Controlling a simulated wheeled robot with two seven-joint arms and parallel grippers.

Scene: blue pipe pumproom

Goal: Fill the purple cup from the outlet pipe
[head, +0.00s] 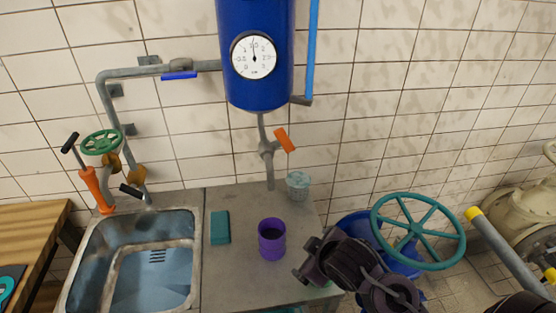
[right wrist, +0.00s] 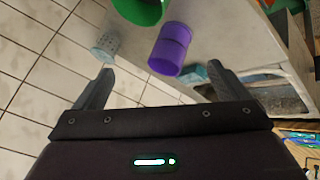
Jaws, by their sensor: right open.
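The purple cup (head: 272,240) stands upright on the grey counter, right of the sink. The outlet pipe (head: 269,172) comes down from the blue tank, with an orange valve handle (head: 284,139). Its lower end is above and behind the cup, not directly over it. My right gripper (head: 306,258) is just right of the cup. In the right wrist view its jaws (right wrist: 160,68) are open and empty, with the purple cup (right wrist: 170,48) ahead between the fingertips and apart from them. My left gripper is not in view.
A perforated pale cup (head: 298,183) stands at the counter's back right. A teal block (head: 220,227) lies left of the purple cup, beside the sink (head: 140,262). A teal handwheel (head: 418,230) is at right. A green object (right wrist: 143,8) shows at the right wrist view's top.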

